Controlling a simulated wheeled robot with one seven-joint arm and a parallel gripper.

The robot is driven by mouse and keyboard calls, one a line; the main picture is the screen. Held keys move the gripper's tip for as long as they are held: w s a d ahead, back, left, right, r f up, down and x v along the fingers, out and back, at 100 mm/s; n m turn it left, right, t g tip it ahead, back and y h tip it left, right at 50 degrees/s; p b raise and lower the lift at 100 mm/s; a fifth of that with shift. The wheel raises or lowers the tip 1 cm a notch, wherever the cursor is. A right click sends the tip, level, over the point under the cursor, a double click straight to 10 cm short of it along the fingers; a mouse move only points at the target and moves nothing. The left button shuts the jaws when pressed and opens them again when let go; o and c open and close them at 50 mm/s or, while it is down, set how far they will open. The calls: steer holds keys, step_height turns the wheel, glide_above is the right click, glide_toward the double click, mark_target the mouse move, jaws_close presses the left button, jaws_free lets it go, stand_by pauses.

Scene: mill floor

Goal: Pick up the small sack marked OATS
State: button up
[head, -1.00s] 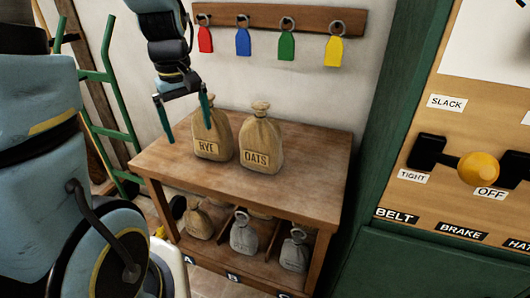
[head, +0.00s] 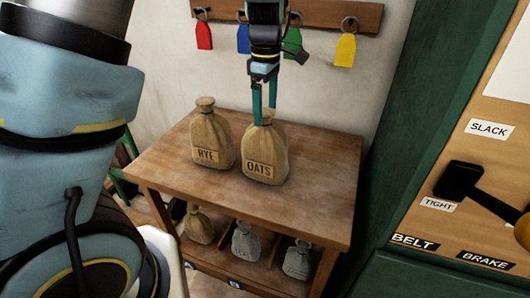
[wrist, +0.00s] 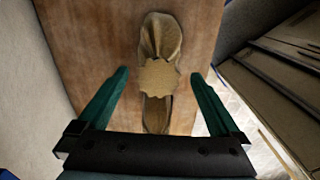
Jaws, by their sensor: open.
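The small sack marked OATS (head: 264,155) stands upright on the wooden table, its label facing the head camera. My gripper (head: 264,115) is over it, pointing down, with the green fingers near its tied top. In the wrist view the sack's gathered top (wrist: 158,76) lies between my two open fingers, with a gap on each side. My gripper (wrist: 160,73) holds nothing. The similar sack marked RYE (head: 211,143) stands just left of the OATS sack.
The table top (head: 310,190) is bare at the front and right. Smaller sacks (head: 245,241) sit on the shelf below. Coloured tags (head: 345,50) hang on a wall rack behind my gripper. A green-framed panel with levers (head: 460,180) stands at the right.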

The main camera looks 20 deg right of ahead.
mark_target(265, 124)
steer(key=shift+w+f+p, duration=0.15)
steer(key=shift+f+p, duration=0.5)
steer(key=shift+f, duration=2.15)
jaws_close()
steer(key=shift+r, duration=0.1)
